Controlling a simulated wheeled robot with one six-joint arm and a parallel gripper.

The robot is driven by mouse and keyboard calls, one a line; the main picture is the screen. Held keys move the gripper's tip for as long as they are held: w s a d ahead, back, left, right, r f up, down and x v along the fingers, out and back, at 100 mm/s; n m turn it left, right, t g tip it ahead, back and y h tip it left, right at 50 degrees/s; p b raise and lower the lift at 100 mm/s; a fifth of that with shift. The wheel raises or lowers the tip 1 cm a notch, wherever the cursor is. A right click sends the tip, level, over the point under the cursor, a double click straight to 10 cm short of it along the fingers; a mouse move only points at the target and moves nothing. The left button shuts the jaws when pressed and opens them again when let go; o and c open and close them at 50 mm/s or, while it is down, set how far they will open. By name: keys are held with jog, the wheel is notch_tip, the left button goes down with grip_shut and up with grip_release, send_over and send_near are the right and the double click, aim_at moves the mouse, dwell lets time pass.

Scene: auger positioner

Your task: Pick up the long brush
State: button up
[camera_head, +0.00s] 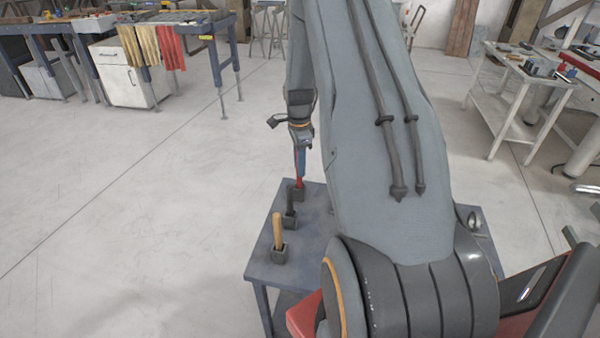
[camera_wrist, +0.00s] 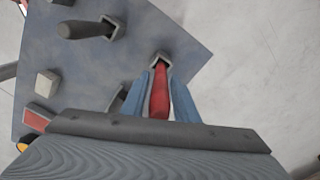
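No brush bristles show; I see only handles standing in small dark holders, so I cannot tell which is the long brush. A red handle (camera_head: 300,183) stands in the rearmost holder. It also shows in the wrist view (camera_wrist: 160,92), upright between the blue fingers of my gripper (camera_wrist: 161,84). The fingers flank it closely, but whether they press on it is unclear. In the head view my gripper (camera_head: 301,165) points down over this handle. A dark handle (camera_head: 290,201) stands in the middle holder, and a tan wooden handle (camera_head: 277,230) in the nearest one.
The holders stand along the left side of a small blue-grey table (camera_head: 262,262). My arm hides much of its right side. In the wrist view a pale block (camera_wrist: 47,83) is on the table. A workbench with cloths and a white cart (camera_head: 500,105) stand farther off.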

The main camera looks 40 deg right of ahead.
grip_shut()
jog(key=shift+r, duration=0.15)
